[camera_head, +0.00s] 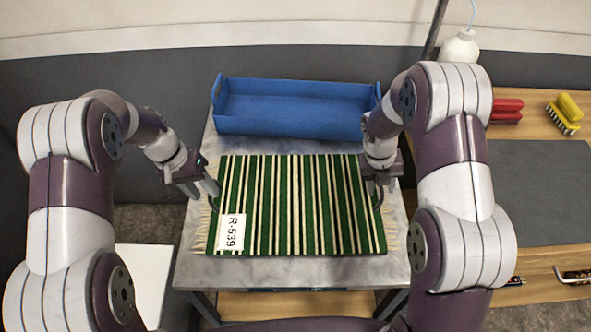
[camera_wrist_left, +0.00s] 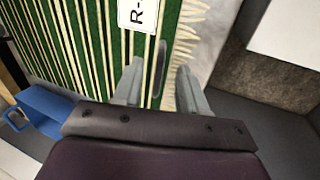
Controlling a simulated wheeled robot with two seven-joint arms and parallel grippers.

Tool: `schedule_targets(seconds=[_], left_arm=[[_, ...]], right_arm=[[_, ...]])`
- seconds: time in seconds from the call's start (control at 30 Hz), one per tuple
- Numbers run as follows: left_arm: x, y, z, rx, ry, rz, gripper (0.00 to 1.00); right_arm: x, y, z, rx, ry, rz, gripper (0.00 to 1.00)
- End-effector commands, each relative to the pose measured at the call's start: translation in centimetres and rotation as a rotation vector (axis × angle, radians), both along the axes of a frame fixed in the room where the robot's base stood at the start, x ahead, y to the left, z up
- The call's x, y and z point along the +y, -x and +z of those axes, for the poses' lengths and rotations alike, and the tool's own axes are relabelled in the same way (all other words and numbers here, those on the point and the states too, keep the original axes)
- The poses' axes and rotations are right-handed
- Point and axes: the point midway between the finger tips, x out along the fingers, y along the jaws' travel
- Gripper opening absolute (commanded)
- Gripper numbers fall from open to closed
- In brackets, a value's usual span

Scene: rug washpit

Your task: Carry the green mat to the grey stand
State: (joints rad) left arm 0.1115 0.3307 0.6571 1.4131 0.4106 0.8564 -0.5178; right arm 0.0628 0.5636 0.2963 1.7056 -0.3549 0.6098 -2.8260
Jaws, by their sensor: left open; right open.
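The green mat (camera_head: 308,205), striped with cream and tagged R-539, lies flat on a grey-topped table (camera_head: 290,270). Its fringed ends face left and right. My left gripper (camera_head: 212,194) is open at the mat's left end. In the left wrist view its fingers (camera_wrist_left: 161,80) stand either side of a narrow dark upright piece (camera_wrist_left: 159,66), perhaps a handle, at the mat's edge. My right gripper (camera_head: 376,192) is open at the right end, beside a similar dark curved piece; its fingertips are partly hidden. I cannot tell which surface is the grey stand.
A blue tray (camera_head: 292,123) stands behind the mat on the table. To the right, a wooden bench (camera_head: 545,130) bears a dark grey pad (camera_head: 540,190), a red brush (camera_head: 506,110) and a yellow brush (camera_head: 566,112). A white slab (camera_head: 145,275) is low at left.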

Motion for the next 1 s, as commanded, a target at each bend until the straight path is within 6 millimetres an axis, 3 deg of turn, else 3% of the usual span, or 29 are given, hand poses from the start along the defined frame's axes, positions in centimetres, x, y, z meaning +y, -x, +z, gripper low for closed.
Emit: schedule_targets(seconds=[0.1, 0.27, 0.6, 0.7, 1.0], left_arm=[[0.6, -0.1, 2.0, -0.002, 0.0, 0.001, 0.41], [1.0, -0.1, 3.1, 0.001, 0.0, 0.0, 0.41], [1.0, -0.1, 3.1, 0.001, 0.0, 0.0, 0.41], [1.0, -0.1, 3.1, 0.001, 0.0, 0.0, 0.41], [1.0, -0.1, 3.1, 0.001, 0.0, 0.0, 0.41]], right_arm=[[0.0, 0.0, 0.0, 0.0, 0.0, 0.0, 0.42], [0.2, -0.1, 0.9, -0.004, 0.0, 0.002, 0.42], [1.9, -0.2, 9.1, -0.005, 0.0, 0.001, 0.42], [2.2, -0.2, 10.7, -0.004, 0.0, 0.001, 0.42], [2.4, -0.1, 11.8, 0.0, 0.0, 0.0, 0.42]])
